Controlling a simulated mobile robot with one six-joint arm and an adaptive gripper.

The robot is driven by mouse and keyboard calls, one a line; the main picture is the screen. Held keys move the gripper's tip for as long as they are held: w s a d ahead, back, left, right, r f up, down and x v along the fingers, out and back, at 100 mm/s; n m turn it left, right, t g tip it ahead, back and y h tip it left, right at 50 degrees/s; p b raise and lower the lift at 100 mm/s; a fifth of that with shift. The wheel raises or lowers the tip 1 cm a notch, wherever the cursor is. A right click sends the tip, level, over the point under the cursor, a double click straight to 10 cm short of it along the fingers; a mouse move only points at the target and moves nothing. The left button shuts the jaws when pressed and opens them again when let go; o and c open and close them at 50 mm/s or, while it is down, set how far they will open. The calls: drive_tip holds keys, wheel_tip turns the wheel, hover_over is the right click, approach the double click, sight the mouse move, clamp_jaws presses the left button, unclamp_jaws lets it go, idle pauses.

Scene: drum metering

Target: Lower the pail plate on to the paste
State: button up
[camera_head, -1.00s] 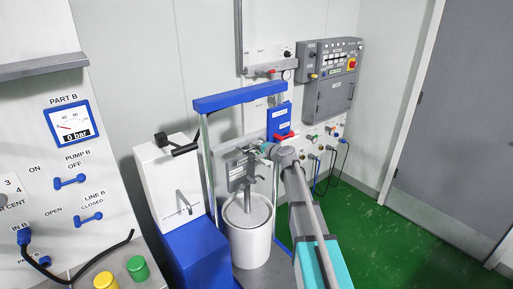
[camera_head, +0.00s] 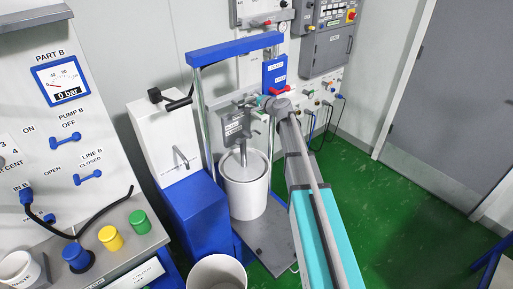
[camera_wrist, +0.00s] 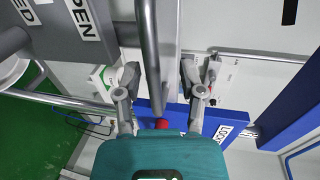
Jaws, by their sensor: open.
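The white pail (camera_head: 246,197) stands on the grey base plate (camera_head: 265,243) beneath a frame with a blue crossbar (camera_head: 236,49). A metal rod (camera_head: 243,153) runs from a grey block (camera_head: 236,127) down into the pail. The pail plate shows only in part inside the rim, and its height over the paste cannot be told. My gripper (camera_wrist: 160,68) is open beside the grey block, which carries an OPEN label in the wrist view (camera_wrist: 88,32). A grey bar (camera_wrist: 149,45) appears between the fingers. Whether they touch it cannot be told.
A blue panel (camera_head: 275,72) with a red lever (camera_head: 279,90) is behind my gripper. A white and blue cabinet (camera_head: 195,215) stands left of the pail. An open white bucket (camera_head: 217,274) is in front. Green floor (camera_head: 345,200) is free to the right.

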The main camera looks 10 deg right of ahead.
drive_tip(key=shift+r+p, duration=4.1)
drive_tip(key=shift+r, duration=0.1)
drive_tip(key=p+v, duration=0.3)
drive_tip(key=v, duration=1.1)
drive_tip(key=s+a+f+n+g+h+b, duration=0.1)
drive_tip(key=s+a+f+n+g+b, duration=0.2)
drive_tip(key=s+a+f+n+g, duration=0.2)
drive_tip(key=s+a+f+n+g+h+b, duration=0.1)
drive_tip(key=s+a+f+n+g+b, duration=0.3)
drive_tip(key=s+f, duration=0.8)
drive_tip(key=shift+a+f+n+g+h, duration=0.4)
drive_tip(key=shift+a+f+n+g, duration=0.15)
drive_tip(key=shift+f, duration=0.45)
drive_tip(key=w+d+r+m+t+y+p, duration=0.1)
drive_tip(key=w+d+r+m+t+p, duration=0.1)
drive_tip(key=w+d+r+m+t, duration=0.3)
drive_tip(key=w+d+r+m+t+y+p, duration=0.1)
drive_tip(key=w+d+r+m+t+p, duration=0.2)
drive_tip(key=w+r, duration=0.9)
drive_tip(key=shift+d+r+m+t, duration=0.3)
drive_tip(key=shift+d+m+t, duration=0.65)
drive_tip(key=shift+m+t, duration=0.1)
